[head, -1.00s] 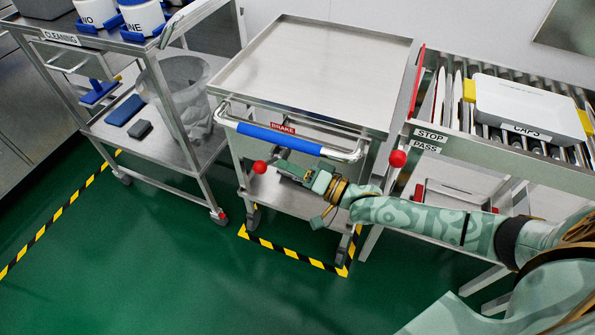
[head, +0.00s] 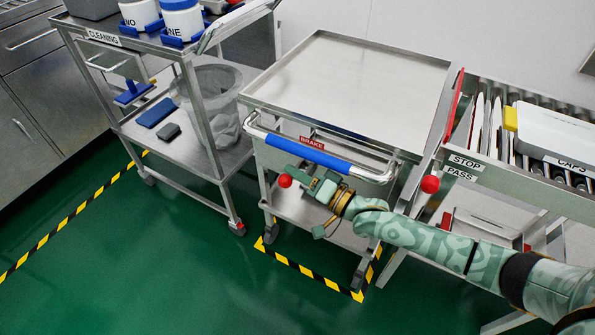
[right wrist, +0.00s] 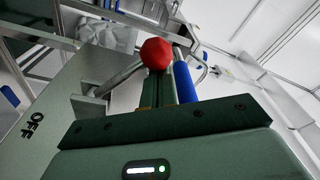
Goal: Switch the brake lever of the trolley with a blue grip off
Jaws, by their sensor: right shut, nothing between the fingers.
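The trolley (head: 350,75) has a bare metal top and a push handle with a blue grip (head: 298,150). A red BRAKE label (head: 312,142) sits just above the grip. The brake lever's red knob (head: 285,181) shows below the grip; it also shows in the right wrist view (right wrist: 156,54) with its metal rod (right wrist: 120,78). My right gripper (head: 298,178) is shut and empty, its tips close to the knob's right side. I cannot tell whether they touch. In the right wrist view the word OFF (right wrist: 33,125) is on a panel at the left. My left gripper is not in view.
A cleaning cart (head: 200,165) with a clear bin (head: 215,100) stands to the left. A roller conveyor (head: 490,175) marked STOP and PASS, with another red knob (head: 430,184), stands to the right. Yellow-black tape (head: 310,275) marks the floor. Green floor in front is clear.

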